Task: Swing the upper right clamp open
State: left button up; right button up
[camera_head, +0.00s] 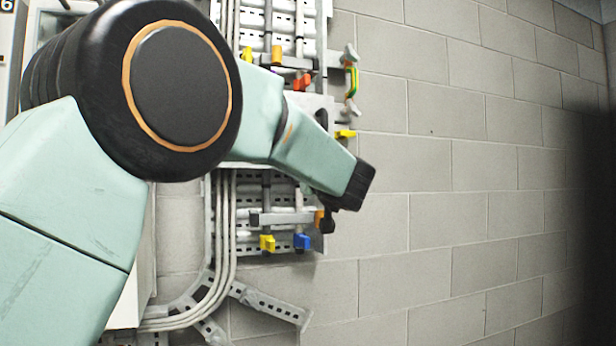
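An arm comes in from the left and covers much of the wall unit; I take it as my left arm. Its dark end (358,186) is in front of the unit's right edge. The fingers cannot be made out clearly, so I cannot tell whether the gripper is open or shut, or if it touches anything. At the unit's upper right are an orange-red piece (301,80) and a green-and-yellow handle-like part (351,80) on grey mounts. I cannot tell which is the upper right clamp, or whether it is open. The unit's middle is partly hidden. My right gripper is not in view.
Yellow (267,243) and blue (302,241) tabs sit on the lower rails. A yellow tab (345,133) sticks out at the right edge. Grey cables (225,230) curve down beside perforated brackets (268,303). The block wall (450,200) to the right is bare.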

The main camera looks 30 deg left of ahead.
pick_arm(q)
jog(key=shift+s+d+r, duration=0.15)
jog(key=shift+s+r, duration=0.1)
jog(key=shift+s, duration=0.05)
